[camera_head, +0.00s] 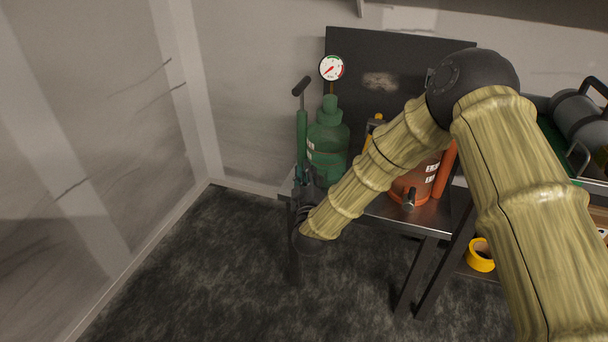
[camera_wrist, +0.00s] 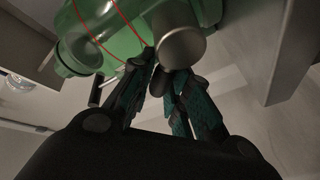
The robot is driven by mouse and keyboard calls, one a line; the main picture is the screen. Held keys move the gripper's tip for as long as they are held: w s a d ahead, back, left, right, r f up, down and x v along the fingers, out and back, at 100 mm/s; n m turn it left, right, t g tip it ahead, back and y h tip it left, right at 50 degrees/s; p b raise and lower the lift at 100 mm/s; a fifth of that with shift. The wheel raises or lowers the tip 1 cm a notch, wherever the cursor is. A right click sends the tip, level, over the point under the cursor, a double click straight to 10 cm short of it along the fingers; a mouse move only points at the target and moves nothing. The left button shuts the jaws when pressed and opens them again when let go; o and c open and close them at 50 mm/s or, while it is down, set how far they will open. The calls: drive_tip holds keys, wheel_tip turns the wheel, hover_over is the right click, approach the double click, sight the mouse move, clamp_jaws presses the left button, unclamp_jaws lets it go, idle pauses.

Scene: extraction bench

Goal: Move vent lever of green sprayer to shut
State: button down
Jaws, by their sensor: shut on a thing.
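The green sprayer (camera_head: 328,145) stands upright at the left end of the dark bench, with a pump tube and black T-handle (camera_head: 302,86) on its left and a round gauge (camera_head: 332,68) above. My gripper (camera_head: 304,186) is low at its front left side. In the wrist view, my gripper's fingertips (camera_wrist: 161,72) are close together just below a grey round-ended part (camera_wrist: 180,42) beside the green body (camera_wrist: 105,32). They are shut on what appears to be the vent lever, mostly hidden between the fingers. Its exact position cannot be told.
An orange sprayer (camera_head: 412,180) stands to the right, partly behind my arm. A dark panel (camera_head: 400,62) rises behind the bench (camera_head: 385,210). A yellow tape roll (camera_head: 480,255) lies on a lower shelf at right. The floor at left is clear up to the wall.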

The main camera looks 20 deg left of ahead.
drive_tip(key=m, duration=0.1)
drive_tip(key=d+m+t, duration=0.1)
drive_tip(key=m, duration=0.1)
drive_tip(key=r+m, duration=0.1)
drive_tip(key=m, duration=0.1)
drive_tip(key=shift+d+t+h, duration=0.3)
drive_tip(key=shift+t+h, duration=0.1)
drive_tip(key=shift+d+r+m+t+h, duration=0.1)
drive_tip(key=shift+d+m+t+h, duration=0.2)
drive_tip(key=shift+m, duration=0.55)
drive_tip(key=shift+d+f+m+t+h, duration=0.1)
drive_tip(key=shift+d+m+t+h, duration=0.2)
drive_tip(key=shift+m, duration=0.5)
drive_tip(key=shift+d+r+m+t+h, duration=0.15)
drive_tip(key=shift+m+h, duration=0.25)
drive_tip(key=shift+m, duration=0.45)
drive_tip(key=c, duration=1.3)
unclamp_jaws()
drive_tip(key=shift+d, duration=0.1)
drive_tip(key=shift+s, duration=0.1)
drive_tip(key=v, duration=0.7)
drive_tip(key=shift+s, duration=0.2)
